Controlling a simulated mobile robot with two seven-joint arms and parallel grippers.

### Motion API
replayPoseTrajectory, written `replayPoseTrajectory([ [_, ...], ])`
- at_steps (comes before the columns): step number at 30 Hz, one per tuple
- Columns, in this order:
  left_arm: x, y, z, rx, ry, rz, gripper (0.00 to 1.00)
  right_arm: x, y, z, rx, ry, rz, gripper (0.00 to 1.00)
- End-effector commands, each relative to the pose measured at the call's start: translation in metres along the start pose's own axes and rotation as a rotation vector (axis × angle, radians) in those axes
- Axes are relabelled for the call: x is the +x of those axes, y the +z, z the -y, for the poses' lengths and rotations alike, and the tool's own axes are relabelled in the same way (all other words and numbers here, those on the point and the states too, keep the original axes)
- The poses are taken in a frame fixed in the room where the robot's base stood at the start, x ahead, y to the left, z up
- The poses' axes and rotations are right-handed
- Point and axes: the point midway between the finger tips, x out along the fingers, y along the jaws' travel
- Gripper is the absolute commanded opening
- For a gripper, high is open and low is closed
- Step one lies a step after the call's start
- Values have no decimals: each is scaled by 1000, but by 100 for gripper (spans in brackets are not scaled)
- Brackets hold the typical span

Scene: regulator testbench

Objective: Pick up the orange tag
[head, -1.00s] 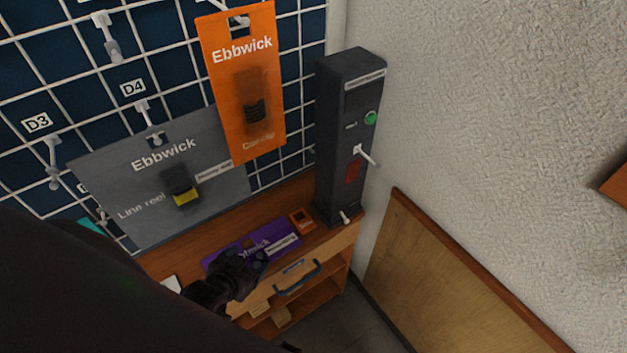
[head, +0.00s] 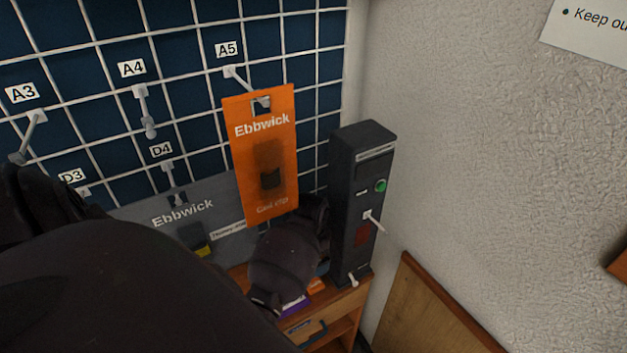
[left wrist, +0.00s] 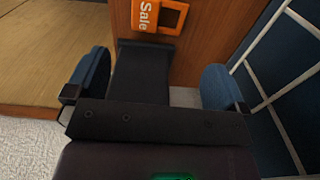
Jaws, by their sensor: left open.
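The orange tag (left wrist: 145,14) shows at the top of the left wrist view, with white "Sale" lettering and a dark square window. In the head view a sliver of the orange tag (head: 316,286) shows on the wooden shelf, mostly hidden by my dark left wrist and arm. My left gripper (left wrist: 155,85) is open, its two blue-padded fingers apart. The tag lies beyond the fingers and is not between them. A dark block, which I cannot identify for certain, shows between the fingers. My right gripper is not in view.
A black tower (head: 350,215) with a green button and a lever stands right of my left arm. A grey Ebbwick card (head: 150,208) is at left on the wire grid.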

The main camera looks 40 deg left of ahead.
Motion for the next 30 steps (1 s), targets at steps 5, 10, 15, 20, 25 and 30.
replayPoseTrajectory([
  [5,20,1,-1,2,11,8,100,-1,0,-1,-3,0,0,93],
  [10,43,0,-1,2,8,7,100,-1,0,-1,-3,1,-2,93],
  [15,54,0,-1,2,6,5,100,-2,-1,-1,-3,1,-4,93],
  [20,67,1,-4,0,8,6,100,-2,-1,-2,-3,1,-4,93],
  [25,90,1,-7,1,7,5,100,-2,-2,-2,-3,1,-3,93],
  [30,103,1,-6,1,6,5,100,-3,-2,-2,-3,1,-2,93],
])
